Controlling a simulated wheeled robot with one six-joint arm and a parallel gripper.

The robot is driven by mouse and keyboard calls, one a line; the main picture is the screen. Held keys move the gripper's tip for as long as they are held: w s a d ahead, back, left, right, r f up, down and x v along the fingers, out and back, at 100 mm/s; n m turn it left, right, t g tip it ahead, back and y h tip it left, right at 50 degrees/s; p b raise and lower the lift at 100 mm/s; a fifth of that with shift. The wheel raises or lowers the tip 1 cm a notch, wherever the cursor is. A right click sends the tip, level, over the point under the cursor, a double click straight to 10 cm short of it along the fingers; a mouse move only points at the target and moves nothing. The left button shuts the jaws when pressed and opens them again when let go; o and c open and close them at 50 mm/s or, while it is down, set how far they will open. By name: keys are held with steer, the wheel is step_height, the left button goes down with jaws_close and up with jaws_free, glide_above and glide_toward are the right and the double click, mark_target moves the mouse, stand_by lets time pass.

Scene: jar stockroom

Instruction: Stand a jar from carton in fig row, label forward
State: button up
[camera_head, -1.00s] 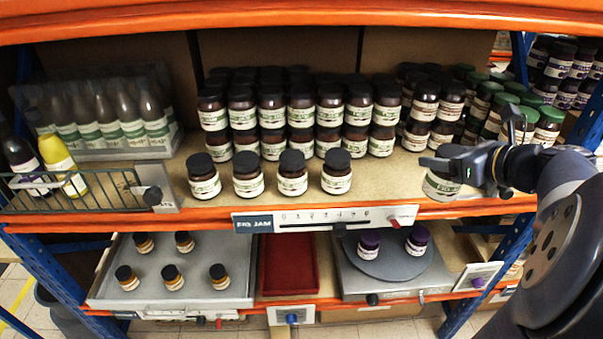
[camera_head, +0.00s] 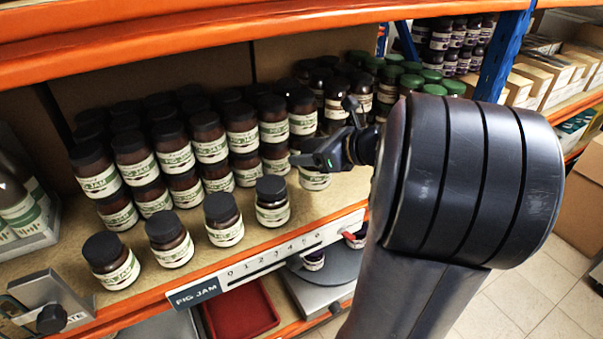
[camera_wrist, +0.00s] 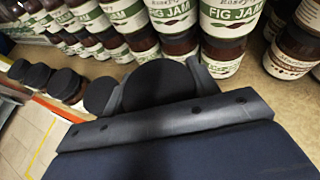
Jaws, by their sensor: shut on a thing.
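My gripper (camera_head: 335,152) is shut on a black-lidded jar (camera_head: 314,179) at the right of the fig row. Part of a white and green label shows below the jaws; the rest of the jar is hidden. In the wrist view its black lid (camera_wrist: 155,85) sits between the jaws. To its left stand separate front jars: one beside it (camera_head: 271,208), then others (camera_head: 223,224), (camera_head: 169,244) and (camera_head: 112,266), labels facing the shelf front. I cannot tell whether the held jar touches the shelf. The "FIG JAM" rail (camera_head: 250,268) runs along the front edge. I see no carton clearly belonging to this jar.
Stacked fig jars (camera_head: 190,150) stand close behind the front row. Green-lidded jars (camera_head: 412,82) are further right. An orange upper shelf beam (camera_head: 200,38) runs overhead. A red tray (camera_head: 240,310) and a grey turntable (camera_head: 335,270) lie below. Bare shelf (camera_head: 345,190) shows right of the held jar.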

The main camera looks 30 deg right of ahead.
mark_target(311, 169)
steer(key=shift+f, duration=2.5)
steer(key=shift+f, duration=0.15)
steer(key=o, duration=1.5)
steer(key=shift+s+d+r, duration=0.1)
steer(key=shift+s+r, duration=0.05)
steer(key=shift+r, duration=0.05)
steer(key=b+v, duration=0.1)
steer(key=v, duration=1)
steer(key=shift+s+d+r, duration=0.15)
steer(key=shift+s, duration=0.1)
